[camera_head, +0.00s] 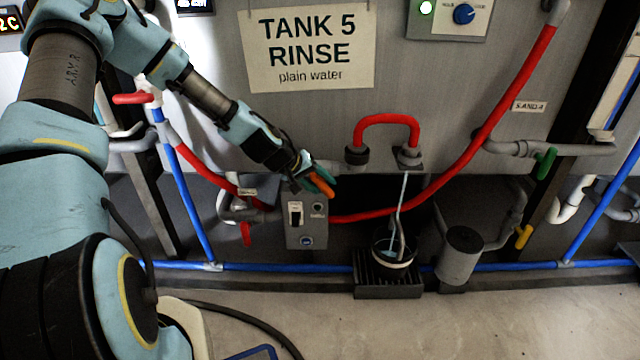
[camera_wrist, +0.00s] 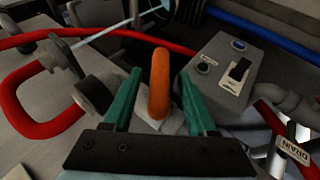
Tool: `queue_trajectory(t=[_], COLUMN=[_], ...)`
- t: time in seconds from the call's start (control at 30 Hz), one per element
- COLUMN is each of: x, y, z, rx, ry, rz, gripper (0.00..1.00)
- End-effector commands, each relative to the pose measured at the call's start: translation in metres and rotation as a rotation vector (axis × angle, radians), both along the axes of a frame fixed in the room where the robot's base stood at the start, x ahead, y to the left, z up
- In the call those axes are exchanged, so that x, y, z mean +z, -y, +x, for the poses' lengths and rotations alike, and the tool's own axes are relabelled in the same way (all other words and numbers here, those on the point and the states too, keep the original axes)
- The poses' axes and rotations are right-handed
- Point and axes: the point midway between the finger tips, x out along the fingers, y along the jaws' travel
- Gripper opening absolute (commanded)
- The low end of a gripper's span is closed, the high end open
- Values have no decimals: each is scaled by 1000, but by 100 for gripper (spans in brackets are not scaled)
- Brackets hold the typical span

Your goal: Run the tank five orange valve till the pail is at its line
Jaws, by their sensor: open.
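The orange valve handle (camera_head: 321,186) is on the wall pipe below the Tank 5 sign (camera_head: 310,45). In the wrist view the orange handle (camera_wrist: 160,85) stands between the two teal fingers of my gripper (camera_wrist: 160,95), with gaps on both sides. My gripper (camera_head: 312,174) is open around it in the head view. The dark pail (camera_head: 393,255) sits on a black grate (camera_head: 388,288) under the red-hose spout (camera_head: 409,156). The pail's line and water level are too small to make out.
A grey switch box (camera_head: 306,222) stands just left of and below the handle. A grey cylinder (camera_head: 460,255) stands right of the pail. Green (camera_head: 544,164) and yellow (camera_head: 523,236) handles are farther right.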

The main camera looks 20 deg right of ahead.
Motion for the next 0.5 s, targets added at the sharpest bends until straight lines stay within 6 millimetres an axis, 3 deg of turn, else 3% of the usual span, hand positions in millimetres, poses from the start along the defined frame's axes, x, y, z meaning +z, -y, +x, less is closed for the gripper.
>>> queue_trajectory(t=[0.23, 0.5], x=[11, 52], y=[-9, -44], z=[-1, -6], rx=[1, 3], ry=[2, 2], rz=[0, 0], gripper=[57, 57])
